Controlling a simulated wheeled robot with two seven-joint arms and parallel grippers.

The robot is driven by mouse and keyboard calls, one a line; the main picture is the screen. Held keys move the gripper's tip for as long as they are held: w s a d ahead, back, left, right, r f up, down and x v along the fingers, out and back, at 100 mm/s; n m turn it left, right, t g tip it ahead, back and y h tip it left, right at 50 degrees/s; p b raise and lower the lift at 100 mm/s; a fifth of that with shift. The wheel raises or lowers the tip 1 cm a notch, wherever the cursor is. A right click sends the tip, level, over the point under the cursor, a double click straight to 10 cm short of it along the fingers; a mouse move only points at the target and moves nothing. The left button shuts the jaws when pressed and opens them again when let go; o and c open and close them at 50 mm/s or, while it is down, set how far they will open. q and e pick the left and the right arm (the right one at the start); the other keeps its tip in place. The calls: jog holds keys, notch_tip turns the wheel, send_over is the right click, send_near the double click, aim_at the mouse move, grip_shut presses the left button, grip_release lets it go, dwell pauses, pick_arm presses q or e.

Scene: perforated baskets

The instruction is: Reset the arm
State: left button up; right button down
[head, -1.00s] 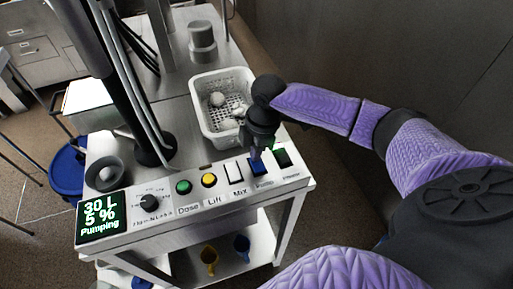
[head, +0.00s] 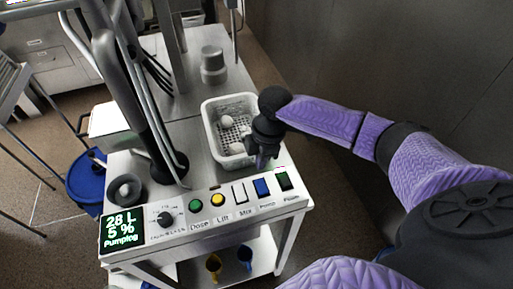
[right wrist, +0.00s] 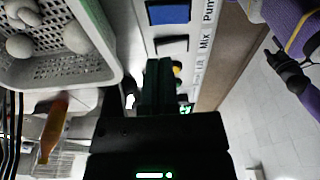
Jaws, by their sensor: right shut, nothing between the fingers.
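My right gripper (head: 262,160) is shut and empty. It hangs over the near right corner of the white perforated basket (head: 211,133), above and behind the blue Pump switch (head: 262,188), apart from the switch. In the right wrist view its closed dark fingers (right wrist: 158,80) show over the panel, with the basket (right wrist: 85,76) at upper left and the blue switch (right wrist: 168,12) at the top. My right arm reaches in from the right. My left gripper is not in view.
The panel has a screen (head: 122,230) reading 28 L, 5 %, Pumping, plus a knob (head: 165,218), green button (head: 195,205), yellow button (head: 218,200) and dark green switch (head: 284,181). Round pale items (head: 227,121) lie in the basket. A grey cylinder (head: 213,66) stands behind. A wall is at right.

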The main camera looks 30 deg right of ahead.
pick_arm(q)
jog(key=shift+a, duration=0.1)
